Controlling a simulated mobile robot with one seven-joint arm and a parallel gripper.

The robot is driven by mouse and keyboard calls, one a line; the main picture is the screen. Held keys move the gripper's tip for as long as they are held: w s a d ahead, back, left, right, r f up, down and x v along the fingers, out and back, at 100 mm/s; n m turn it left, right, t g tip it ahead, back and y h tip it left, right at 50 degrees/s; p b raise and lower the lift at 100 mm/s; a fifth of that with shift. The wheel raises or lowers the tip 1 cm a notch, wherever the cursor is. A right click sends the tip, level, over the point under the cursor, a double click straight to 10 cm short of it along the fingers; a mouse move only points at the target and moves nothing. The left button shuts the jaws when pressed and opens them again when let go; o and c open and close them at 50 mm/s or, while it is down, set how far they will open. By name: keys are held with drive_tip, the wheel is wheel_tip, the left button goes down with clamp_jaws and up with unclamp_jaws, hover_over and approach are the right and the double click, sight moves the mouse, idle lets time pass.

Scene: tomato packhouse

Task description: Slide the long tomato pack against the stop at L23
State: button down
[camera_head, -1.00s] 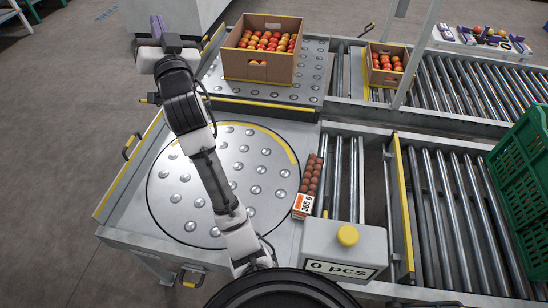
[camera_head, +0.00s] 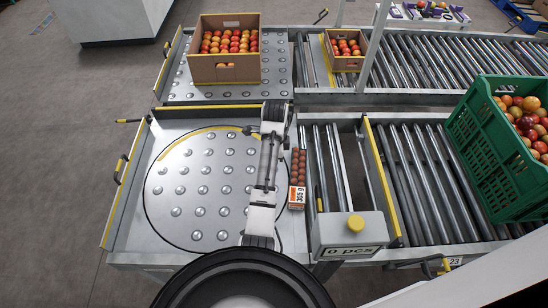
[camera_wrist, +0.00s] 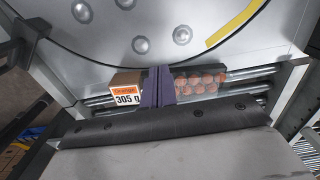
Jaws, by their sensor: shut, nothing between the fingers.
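The long tomato pack (camera_head: 299,178) is a narrow see-through tray of small tomatoes with an orange and white 305 g label at its near end. It lies lengthwise at the left edge of the short roller strip, beside the round ball plate. In the wrist view the pack (camera_wrist: 200,82) lies across behind my gripper (camera_wrist: 159,86), whose purple fingers are shut and empty. The fingers overlap the pack beside its label; I cannot tell whether they touch it. In the head view my arm hides the fingers. A tag reading 23 (camera_head: 455,260) sits on the right lane's front edge.
A grey box reading 0 pcs (camera_head: 348,233) with a yellow button stands at the strip's near end. A yellow rail (camera_head: 387,180) divides it from the right rollers, where a green crate (camera_head: 490,160) stands. A cardboard box of tomatoes (camera_head: 224,72) stands behind.

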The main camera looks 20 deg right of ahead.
sight(298, 175)
wheel_tip(298, 175, down, 7)
drive_tip(key=shift+f+p, duration=0.2)
drive_tip(key=shift+p, duration=0.4)
drive_tip(key=shift+s+d+f+p, duration=0.1)
drive_tip(key=shift+s+d+p, duration=0.15)
drive_tip(key=shift+d, duration=0.4)
drive_tip(key=shift+s+d+f+p, duration=0.1)
drive_tip(key=shift+d+p, duration=0.1)
drive_tip(key=shift+d, duration=0.4)
drive_tip(key=shift+s+d+f+p, duration=0.1)
drive_tip(key=shift+s+d+p, duration=0.15)
drive_tip(key=shift+d, duration=0.4)
drive_tip(key=shift+d, duration=0.1)
